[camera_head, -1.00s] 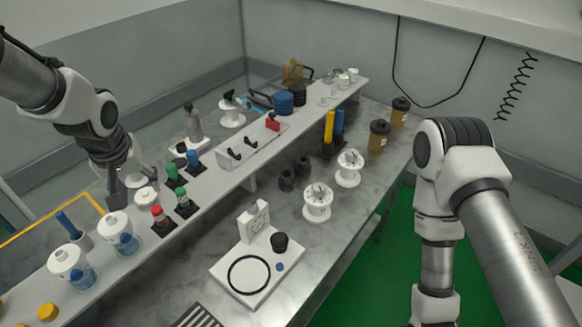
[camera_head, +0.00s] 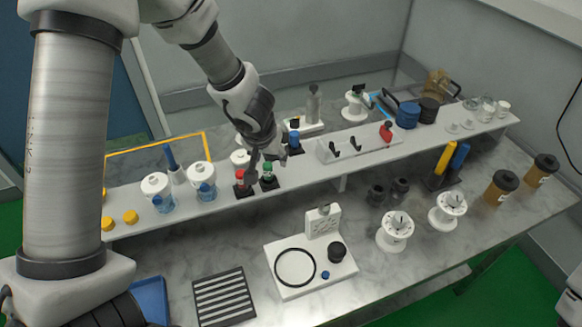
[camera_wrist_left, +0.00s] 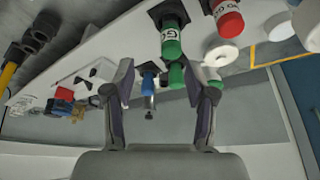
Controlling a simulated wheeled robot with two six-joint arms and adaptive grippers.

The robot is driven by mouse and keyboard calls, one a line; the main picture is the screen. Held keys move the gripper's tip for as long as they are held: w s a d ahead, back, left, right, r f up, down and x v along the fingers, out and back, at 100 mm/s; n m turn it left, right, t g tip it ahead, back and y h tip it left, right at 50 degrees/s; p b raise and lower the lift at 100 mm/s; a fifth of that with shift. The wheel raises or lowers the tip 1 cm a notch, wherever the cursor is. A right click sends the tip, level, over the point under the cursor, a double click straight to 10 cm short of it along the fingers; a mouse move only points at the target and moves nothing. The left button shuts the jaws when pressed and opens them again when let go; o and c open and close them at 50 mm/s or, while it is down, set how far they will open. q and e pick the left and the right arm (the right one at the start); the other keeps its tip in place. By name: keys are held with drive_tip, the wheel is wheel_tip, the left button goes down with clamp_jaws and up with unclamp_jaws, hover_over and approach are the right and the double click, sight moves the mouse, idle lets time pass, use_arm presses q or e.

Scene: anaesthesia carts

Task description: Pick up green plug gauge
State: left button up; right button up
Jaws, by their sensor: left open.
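A green plug gauge (camera_head: 268,171) stands upright in a black base on the white raised shelf. In the left wrist view a green gauge with a light label (camera_wrist_left: 171,38) stands beyond the fingertips. A second green piece (camera_wrist_left: 176,76) shows between the fingers there; the arm hides it in the head view. A red gauge (camera_head: 240,177) stands to the left and a blue one (camera_head: 294,140) to the right; the blue one also shows in the left wrist view (camera_wrist_left: 148,84). My left gripper (camera_head: 262,157) is open, pointing down at the green gauges. My right gripper is out of view.
White-capped blue bottles (camera_head: 205,188) and yellow caps (camera_head: 130,216) stand left on the shelf (camera_head: 318,178). Below are a white fixture (camera_head: 310,283), a striped block (camera_head: 224,298), white spools (camera_head: 395,231) and brown-bodied jars (camera_head: 501,186).

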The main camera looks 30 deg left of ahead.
sight(267, 167)
use_arm(q)
drive_tip(key=f, duration=0.1)
drive_tip(key=a+f+b, duration=0.1)
drive_tip(key=f+b, duration=0.1)
drive_tip(key=shift+a+f, duration=0.3)
drive_tip(key=shift+a, duration=0.1)
drive_tip(key=b+x, duration=0.2)
drive_tip(key=x, duration=0.2)
drive_tip(key=shift+w+d+b, duration=0.1)
drive_tip(key=shift+d+b, duration=0.2)
drive_tip(key=shift+b, duration=0.1)
drive_tip(key=shift+w+f, duration=0.1)
drive_tip(key=shift+w, duration=0.05)
drive_tip(key=shift+a, duration=0.15)
drive_tip(key=shift+c, duration=1.1)
drive_tip(key=shift+s+r, duration=0.2)
drive_tip(key=shift+s, duration=0.05)
clamp_jaws()
drive_tip(key=shift+w, duration=0.1)
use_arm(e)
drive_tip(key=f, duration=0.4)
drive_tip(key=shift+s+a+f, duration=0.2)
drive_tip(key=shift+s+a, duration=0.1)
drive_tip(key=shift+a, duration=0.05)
